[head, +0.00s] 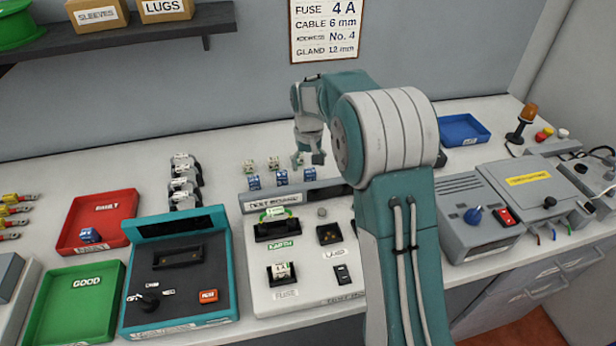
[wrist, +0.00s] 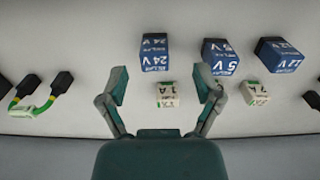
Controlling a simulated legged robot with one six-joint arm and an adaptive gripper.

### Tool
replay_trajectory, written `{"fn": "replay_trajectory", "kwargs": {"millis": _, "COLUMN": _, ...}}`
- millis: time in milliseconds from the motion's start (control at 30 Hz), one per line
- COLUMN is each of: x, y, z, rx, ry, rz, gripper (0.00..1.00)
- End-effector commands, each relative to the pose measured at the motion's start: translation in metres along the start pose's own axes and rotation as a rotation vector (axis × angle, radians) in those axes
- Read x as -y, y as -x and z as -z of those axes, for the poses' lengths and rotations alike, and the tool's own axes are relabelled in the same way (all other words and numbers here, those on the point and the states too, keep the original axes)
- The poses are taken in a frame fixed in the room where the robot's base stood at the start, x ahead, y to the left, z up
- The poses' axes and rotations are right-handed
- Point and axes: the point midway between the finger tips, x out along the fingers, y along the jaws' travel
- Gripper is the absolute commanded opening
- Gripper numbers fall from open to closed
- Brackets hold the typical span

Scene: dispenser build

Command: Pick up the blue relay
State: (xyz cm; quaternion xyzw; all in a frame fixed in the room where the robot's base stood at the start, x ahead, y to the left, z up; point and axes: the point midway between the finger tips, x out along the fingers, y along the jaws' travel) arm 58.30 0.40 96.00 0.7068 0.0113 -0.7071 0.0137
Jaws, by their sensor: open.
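Three blue relays stand in a row behind the test board; in the head view they are the left one (head: 254,182), the middle one (head: 282,177) and the right one (head: 309,175). The wrist view shows their labels upside down: 24 V (wrist: 155,52), 5 V (wrist: 220,57) and 12 V (wrist: 279,55). Another blue relay (head: 90,235) lies in the red tray (head: 76,245). My gripper (head: 311,158) is open and empty above the counter near the row. In the wrist view its fingers (wrist: 162,88) spread on either side of a small white fuse (wrist: 166,95), with the 24 V relay beyond.
A second white fuse (wrist: 255,93) stands beside the right finger in the wrist view. A green jumper lead (wrist: 33,103) lies at left there. The test board (head: 298,250), teal tester (head: 180,270) and green GOOD tray (head: 75,310) stand in front. A blue tray (head: 462,130) is at right.

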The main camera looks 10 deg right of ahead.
Motion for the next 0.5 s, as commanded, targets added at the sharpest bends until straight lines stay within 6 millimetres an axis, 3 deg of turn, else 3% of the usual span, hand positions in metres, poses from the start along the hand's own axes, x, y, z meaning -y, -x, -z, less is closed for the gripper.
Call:
{"fn": "replay_trajectory", "kwargs": {"millis": 233, "x": -0.002, "y": -0.037, "z": 0.008, "rx": 0.003, "ry": -0.001, "rz": 0.001, "gripper": 0.83}}
{"fn": "replay_trajectory", "kwargs": {"millis": 467, "x": -0.001, "y": -0.041, "z": 0.008, "rx": 0.0, "ry": 0.0, "rz": 0.0, "gripper": 0.83}}
{"fn": "replay_trajectory", "kwargs": {"millis": 500, "x": -0.001, "y": -0.041, "z": 0.008, "rx": 0.0, "ry": 0.0, "rz": 0.0, "gripper": 0.74}}
